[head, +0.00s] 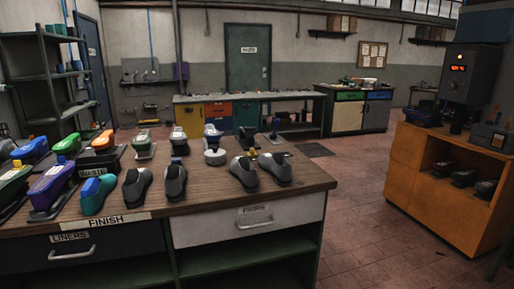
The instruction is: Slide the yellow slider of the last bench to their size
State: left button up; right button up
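Neither of my grippers shows in the head view. A small yellow piece (252,153) stands behind the pair of dark grey shoe-shaped forms (260,171) on the near wooden bench (300,178). Another yellow-orange patch (498,140) is on a grey device (487,134) on top of the orange cabinet (432,150) at the right. I cannot tell which of these is the slider, and no size scale is readable. A dark press-like machine (472,75) with a red lit display (458,68) stands on the cabinet; its digits are too small to read surely.
Several shoes and forms crowd the near bench's left, beside a FINISH label (106,221). A LINERS drawer (72,250) is below. Dark forms (464,178) lie in the cabinet's opening. Tiled floor (352,200) is free between bench and cabinet. Workbenches line the back wall.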

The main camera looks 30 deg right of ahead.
aim_at(252, 154)
jog(key=i+l, duration=0.1)
jog(key=l, duration=0.35)
jog(key=i+l, duration=0.15)
jog(key=l, duration=0.25)
jog(key=i+l, duration=0.1)
jog(key=l, duration=0.35)
jog(key=i+l, duration=0.1)
jog(key=l, duration=0.3)
jog(key=i+u, duration=0.05)
